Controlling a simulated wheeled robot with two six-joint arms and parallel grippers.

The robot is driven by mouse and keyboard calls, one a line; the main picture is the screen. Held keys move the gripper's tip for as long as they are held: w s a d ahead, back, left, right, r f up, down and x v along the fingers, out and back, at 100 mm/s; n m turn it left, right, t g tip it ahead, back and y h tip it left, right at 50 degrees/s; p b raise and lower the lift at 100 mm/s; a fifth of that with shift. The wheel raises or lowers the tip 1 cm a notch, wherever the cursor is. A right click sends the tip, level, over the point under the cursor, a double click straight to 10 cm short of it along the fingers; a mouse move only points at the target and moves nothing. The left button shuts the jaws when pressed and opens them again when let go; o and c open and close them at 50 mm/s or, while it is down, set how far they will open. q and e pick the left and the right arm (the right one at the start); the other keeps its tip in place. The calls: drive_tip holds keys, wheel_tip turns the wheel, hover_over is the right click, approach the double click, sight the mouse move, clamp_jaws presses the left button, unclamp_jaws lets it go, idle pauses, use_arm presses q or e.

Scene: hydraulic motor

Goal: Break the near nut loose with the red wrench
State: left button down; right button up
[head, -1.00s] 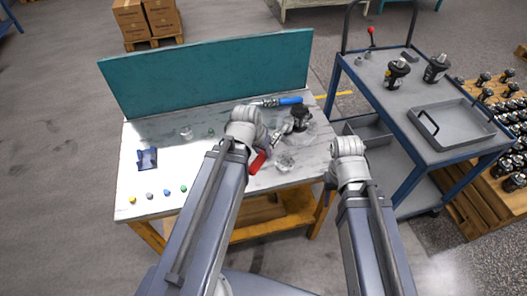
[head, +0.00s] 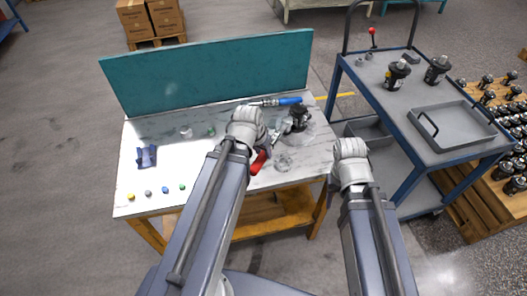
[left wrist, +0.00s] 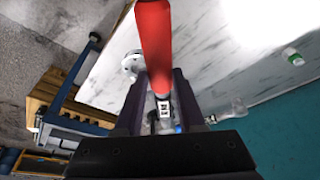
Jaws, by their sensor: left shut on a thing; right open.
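The red wrench (head: 259,162) shows as a short red handle just right of my left wrist in the head view. In the left wrist view its red handle (left wrist: 155,40) runs down between the fingers. My left gripper (left wrist: 160,105) is shut on it. The black hydraulic motor (head: 299,118) stands on the bench's right part, right of the left gripper. The near nut and the wrench's jaw cannot be made out, so I cannot tell whether they touch. My right gripper (head: 352,151) is open and apart, right of the bench; its fingertips are mostly hidden.
A blue-handled tool (head: 288,101) lies behind the motor. A clear round item (head: 283,163) lies in front of it. A dark blue item (head: 147,156) and several small coloured pieces lie at the left. A blue cart (head: 400,125) stands close on the right.

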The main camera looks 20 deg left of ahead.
use_arm(q)
drive_tip(key=shift+s+d+f, duration=0.1)
drive_tip(key=shift+d, duration=0.05)
use_arm(e)
drive_tip(key=shift+d, duration=0.35)
use_arm(q)
drive_tip(key=shift+d, duration=0.15)
use_arm(e)
drive_tip(key=shift+d, duration=0.15)
use_arm(q)
drive_tip(key=shift+a, duration=0.4)
drive_tip(key=shift+r, duration=0.2)
use_arm(e)
drive_tip(key=shift+r, duration=0.1)
